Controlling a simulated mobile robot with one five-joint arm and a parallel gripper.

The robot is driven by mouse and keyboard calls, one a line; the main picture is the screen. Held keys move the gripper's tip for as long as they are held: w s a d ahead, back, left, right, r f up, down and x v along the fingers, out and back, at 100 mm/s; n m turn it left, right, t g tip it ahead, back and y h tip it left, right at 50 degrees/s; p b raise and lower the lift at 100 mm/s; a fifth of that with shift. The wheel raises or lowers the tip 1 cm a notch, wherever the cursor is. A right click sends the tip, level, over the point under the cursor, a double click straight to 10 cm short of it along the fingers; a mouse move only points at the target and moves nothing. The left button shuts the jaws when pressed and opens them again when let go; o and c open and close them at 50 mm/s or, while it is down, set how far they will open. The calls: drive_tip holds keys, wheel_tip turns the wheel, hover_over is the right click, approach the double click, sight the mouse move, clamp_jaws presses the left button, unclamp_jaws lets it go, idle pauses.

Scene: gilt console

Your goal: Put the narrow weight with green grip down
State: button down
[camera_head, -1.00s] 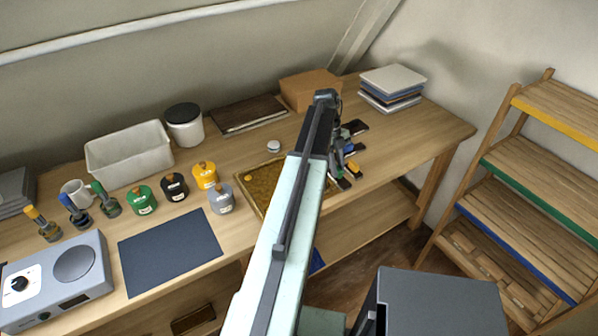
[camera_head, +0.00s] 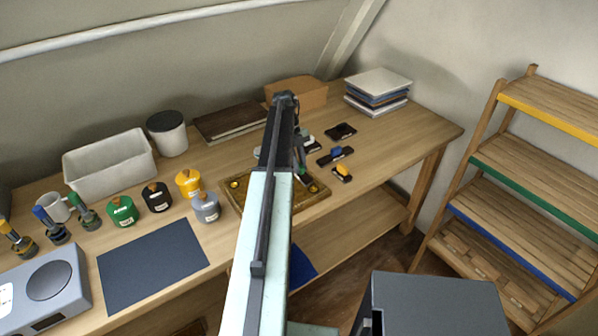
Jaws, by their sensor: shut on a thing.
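My gripper (camera_head: 299,156) is shut on a small dark thing with a green part (camera_head: 302,170), seemingly the narrow weight with green grip. It is over the right part of the gilt tray (camera_head: 318,192); I cannot tell whether the weight touches the tray. My arm hides part of the tray and some of the held thing. Dark flat pieces, one with a blue grip (camera_head: 335,155) and one with a yellow grip (camera_head: 342,173), lie on the table just right of the gripper. Another upright piece with a green handle (camera_head: 83,211) stands at the left.
Green (camera_head: 122,211), black (camera_head: 156,197), orange (camera_head: 189,183) and grey (camera_head: 206,208) round weights stand left of the tray. A dark mat (camera_head: 152,264) lies in front of them. A white bin (camera_head: 110,166) and brown box (camera_head: 300,92) stand behind.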

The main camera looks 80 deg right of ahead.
drive_tip(key=shift+r, duration=0.1)
drive_tip(key=shift+f, duration=0.2)
drive_tip(key=c, duration=1.3)
unclamp_jaws()
drive_tip(key=shift+r, duration=0.1)
drive_tip(key=p+v, duration=1.1)
drive_tip(key=v, duration=0.1)
drive_tip(key=shift+a+r, duration=0.1)
drive_tip(key=shift+r, duration=0.05)
